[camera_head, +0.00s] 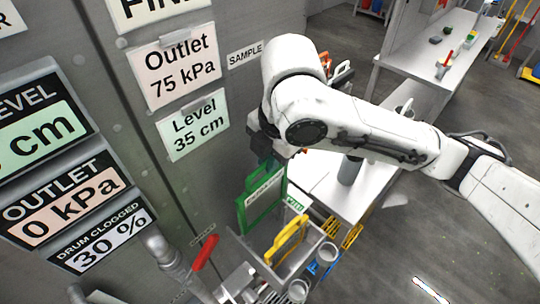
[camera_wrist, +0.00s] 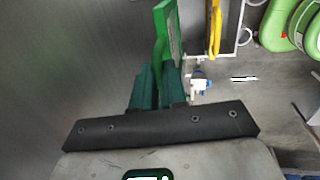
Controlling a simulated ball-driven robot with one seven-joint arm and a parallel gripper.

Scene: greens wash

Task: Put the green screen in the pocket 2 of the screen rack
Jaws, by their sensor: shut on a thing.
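The green screen (camera_head: 246,216) is a green frame with a pale labelled panel. My gripper (camera_head: 266,163) is shut on its top and holds it upright, beside the wall panel. The green screen (camera_wrist: 172,30) also shows in the wrist view, rising from between my gripper's fingers (camera_wrist: 160,88). The screen rack (camera_head: 272,277) is a grey open frame at the lower middle of the head view, holding a yellow screen (camera_head: 288,241). The green screen appears just behind and left of the yellow one. I cannot tell whether its lower edge is inside the rack. Pocket numbers are not readable.
A red handle (camera_head: 205,252) and grey pipework stand left of the rack. White cups (camera_head: 298,290) sit at its front right. The tall metal panel (camera_head: 225,105) with signs is close on the left. A white bench (camera_head: 335,185) lies behind the rack.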

